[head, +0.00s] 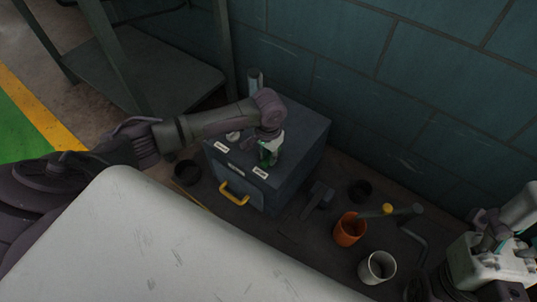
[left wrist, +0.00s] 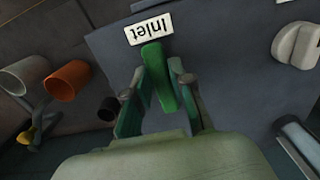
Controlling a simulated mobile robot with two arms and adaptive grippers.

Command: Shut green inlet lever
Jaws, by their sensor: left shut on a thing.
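The green inlet lever (left wrist: 157,75) stands on top of a dark blue-grey box (head: 304,134), beside the white "Inlet" label (left wrist: 149,28). My left gripper (head: 267,156) reaches down over the box top. In the left wrist view its two fingers lie on either side of the lever, shut on it. In the head view the gripper mostly hides the lever. My right gripper (head: 497,256) is at the lower right edge of the head view, away from the box; its jaws are not clear.
A white knob (left wrist: 295,46) and an upright pipe (head: 255,81) are also on the box. A yellow handle (head: 233,193) is on its front. An orange cup (head: 349,230), a white cup (head: 377,267) and dark cups stand nearby. A tiled wall is behind.

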